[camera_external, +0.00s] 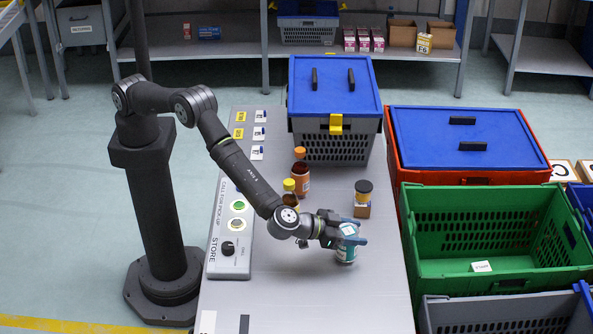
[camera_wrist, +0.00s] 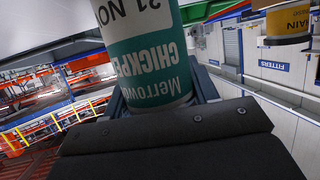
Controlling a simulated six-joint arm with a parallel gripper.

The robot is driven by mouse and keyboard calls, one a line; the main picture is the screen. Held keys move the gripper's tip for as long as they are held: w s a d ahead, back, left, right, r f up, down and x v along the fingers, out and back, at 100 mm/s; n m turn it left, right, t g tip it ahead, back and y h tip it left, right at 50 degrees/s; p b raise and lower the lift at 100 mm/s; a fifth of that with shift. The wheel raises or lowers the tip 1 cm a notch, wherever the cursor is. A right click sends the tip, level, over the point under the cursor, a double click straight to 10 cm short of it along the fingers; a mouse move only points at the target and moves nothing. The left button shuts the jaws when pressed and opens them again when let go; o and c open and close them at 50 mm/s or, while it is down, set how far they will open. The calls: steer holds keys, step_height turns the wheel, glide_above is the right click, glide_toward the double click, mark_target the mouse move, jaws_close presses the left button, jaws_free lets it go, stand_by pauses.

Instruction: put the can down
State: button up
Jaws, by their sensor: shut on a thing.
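The can (camera_external: 346,248) has a teal and white label and is held between the fingers of my gripper (camera_external: 343,233), over the grey table (camera_external: 300,300). In the wrist view the can (camera_wrist: 147,50) fills the upper middle, with its label upside down and the word "CHICKPE" partly showing. My gripper (camera_wrist: 160,103) is shut on its sides. The can looks near upright in the external view. I cannot tell whether its bottom touches the table.
Bottles with orange and yellow caps (camera_external: 300,175) stand to the left. A control panel (camera_external: 234,230) lies along the left edge. The green tote (camera_external: 490,205) is to the right. The table's front is largely clear.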

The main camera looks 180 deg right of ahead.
steer(key=shift+f, duration=0.2)
steer(key=shift+f, duration=0.2)
steer(key=o, duration=1.3)
steer(key=shift+d+r, duration=0.1)
steer(key=shift+r, duration=0.1)
steer(key=v, duration=1.1)
steer(key=shift+w+d+r, duration=0.15)
steer(key=shift+d, duration=0.2)
